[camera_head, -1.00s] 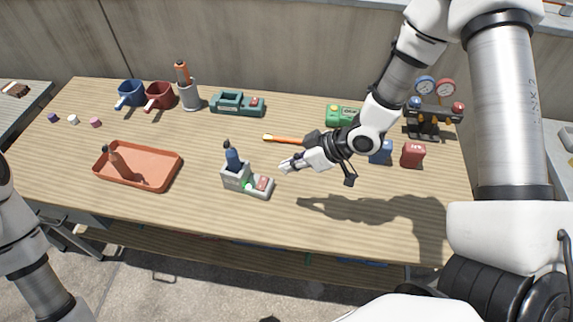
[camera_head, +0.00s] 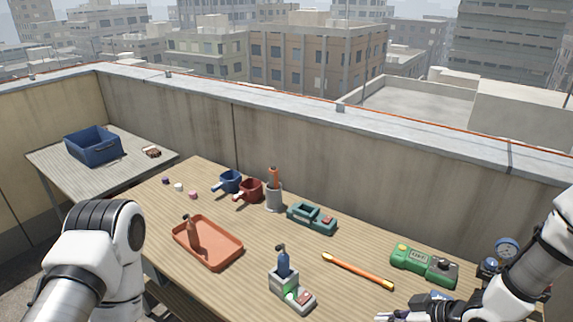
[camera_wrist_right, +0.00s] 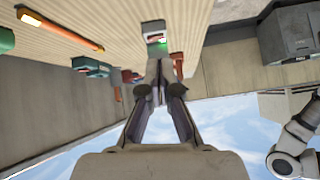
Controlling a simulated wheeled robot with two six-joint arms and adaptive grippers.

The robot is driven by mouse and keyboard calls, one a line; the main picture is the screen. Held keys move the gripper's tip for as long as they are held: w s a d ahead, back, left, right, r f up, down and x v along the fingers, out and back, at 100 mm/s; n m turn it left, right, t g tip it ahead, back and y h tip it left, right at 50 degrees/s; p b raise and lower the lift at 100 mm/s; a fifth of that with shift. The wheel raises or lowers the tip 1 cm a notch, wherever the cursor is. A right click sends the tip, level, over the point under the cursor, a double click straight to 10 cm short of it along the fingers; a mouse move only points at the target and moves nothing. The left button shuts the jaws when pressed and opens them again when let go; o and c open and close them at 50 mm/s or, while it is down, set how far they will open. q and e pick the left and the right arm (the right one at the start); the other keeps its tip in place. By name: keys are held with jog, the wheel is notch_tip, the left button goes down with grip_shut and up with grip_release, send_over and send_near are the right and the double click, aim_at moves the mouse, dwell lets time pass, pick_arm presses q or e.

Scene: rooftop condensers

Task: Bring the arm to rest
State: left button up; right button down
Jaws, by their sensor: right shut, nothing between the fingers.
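My right gripper (camera_head: 384,316) is at the bottom edge of the head view, right of the grey charger-like stand (camera_head: 284,284) that holds a blue bottle-shaped tool (camera_head: 283,262). In the right wrist view the gripper's fingers (camera_wrist_right: 160,82) are together with nothing between them. The grey stand with a green light (camera_wrist_right: 155,38) shows beyond the fingertips in that view. My left arm shows at the left of the head view, but its gripper is out of the picture.
A side table (camera_head: 50,160) carries a blue bin (camera_head: 93,146).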

jog(key=s+a+f+m+g+h, duration=0.1)
jog(key=s+f+m+g+h, duration=0.3)
jog(key=s+f, duration=1.05)
jog(key=s+d+f+m+g+h, duration=0.1)
jog(key=s+d+f+m+h, duration=0.1)
jog(key=s, duration=0.5)
jog(key=d+f+m, duration=0.1)
jog(key=d+m, duration=0.1)
jog(key=d, duration=0.1)
jog(key=shift+s+d+m+g+h, duration=0.15)
jog(key=shift+s+m+g+h, duration=0.25)
